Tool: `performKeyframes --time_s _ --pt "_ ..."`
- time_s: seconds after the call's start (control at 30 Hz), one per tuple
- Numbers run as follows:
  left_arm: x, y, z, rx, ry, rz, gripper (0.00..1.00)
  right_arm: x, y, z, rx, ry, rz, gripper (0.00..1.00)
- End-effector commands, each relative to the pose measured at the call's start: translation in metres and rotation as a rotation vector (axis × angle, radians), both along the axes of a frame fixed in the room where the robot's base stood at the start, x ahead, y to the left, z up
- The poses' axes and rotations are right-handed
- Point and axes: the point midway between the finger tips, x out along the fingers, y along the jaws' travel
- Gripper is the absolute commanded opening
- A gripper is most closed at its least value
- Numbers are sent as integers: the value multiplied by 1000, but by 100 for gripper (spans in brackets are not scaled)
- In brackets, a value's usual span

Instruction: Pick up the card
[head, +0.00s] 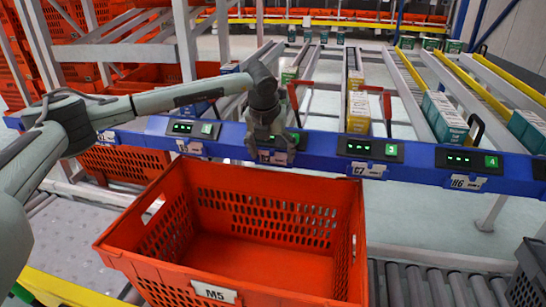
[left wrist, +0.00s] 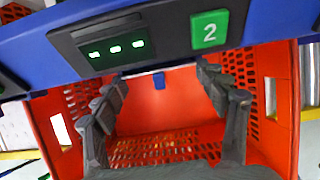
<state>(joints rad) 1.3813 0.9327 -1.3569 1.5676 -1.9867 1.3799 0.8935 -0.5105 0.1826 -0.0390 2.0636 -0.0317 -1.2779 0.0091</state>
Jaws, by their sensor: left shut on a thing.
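My left gripper (head: 268,140) hangs at the blue rail, above the far rim of the orange tote. A small pale, pinkish card-like piece (head: 279,158) shows right at its fingertips, against the rail's front; most of it is hidden. In the left wrist view my left gripper's two grey fingers (left wrist: 162,85) stand apart on either side of the picture, pointing under the rail. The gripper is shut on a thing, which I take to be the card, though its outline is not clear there. My right gripper is not in view.
The empty orange tote (head: 220,283), marked M5, stands on rollers (head: 440,287) below. The blue rail (head: 325,160) carries lit number displays and labels. Boxes (head: 358,112) stand in sloped lanes behind it. A dark crate (head: 527,275) is at the lower right.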

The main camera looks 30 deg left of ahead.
Motion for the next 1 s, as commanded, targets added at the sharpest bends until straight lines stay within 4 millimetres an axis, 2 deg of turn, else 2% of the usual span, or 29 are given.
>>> performKeyframes --time_s 0.37,0.63,1.0 --pt "0 0 7 0 -2 1 58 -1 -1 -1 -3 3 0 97" --pt "0 1 44 -1 -3 0 58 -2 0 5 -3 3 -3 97" --pt "-43 61 84 0 -2 3 58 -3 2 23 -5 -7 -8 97"
